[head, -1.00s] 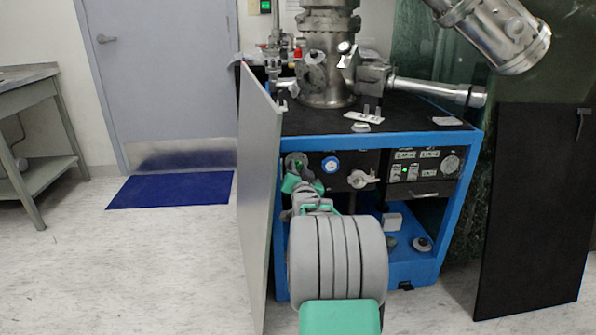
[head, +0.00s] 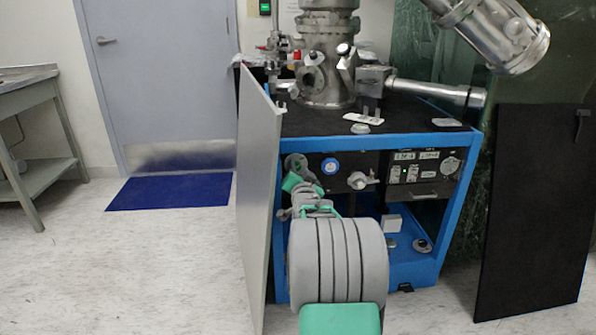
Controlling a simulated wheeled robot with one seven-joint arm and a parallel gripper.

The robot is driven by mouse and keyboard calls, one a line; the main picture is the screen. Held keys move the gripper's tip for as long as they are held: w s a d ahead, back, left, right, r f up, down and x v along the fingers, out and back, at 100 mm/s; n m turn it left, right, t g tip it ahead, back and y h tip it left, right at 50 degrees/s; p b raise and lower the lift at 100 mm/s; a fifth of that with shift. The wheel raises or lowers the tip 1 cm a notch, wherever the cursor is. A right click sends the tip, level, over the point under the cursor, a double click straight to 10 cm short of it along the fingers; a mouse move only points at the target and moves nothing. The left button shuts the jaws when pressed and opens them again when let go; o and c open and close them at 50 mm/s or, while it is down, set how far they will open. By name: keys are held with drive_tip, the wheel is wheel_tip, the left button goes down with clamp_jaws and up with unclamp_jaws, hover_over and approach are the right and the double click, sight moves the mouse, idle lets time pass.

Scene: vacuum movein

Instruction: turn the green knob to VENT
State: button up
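The blue-framed cabinet (head: 460,200) has a black front panel (head: 312,172) with its controls. No green knob can be clearly told apart there; my gripper and arm cover that part of the panel. The VENT marking cannot be read.
An open grey door panel (head: 256,190) stands close on the left. A steel chamber (head: 328,70) is on top. Open floor (head: 130,270) lies at left.

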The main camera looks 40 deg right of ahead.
drive_tip(key=shift+o, duration=1.1)
drive_tip(key=shift+a+f, duration=0.1)
drive_tip(key=p+v, duration=0.2)
drive_tip(key=v, duration=0.5)
drive_tip(key=shift+s+a, duration=0.25)
drive_tip(key=shift+s, duration=0.05)
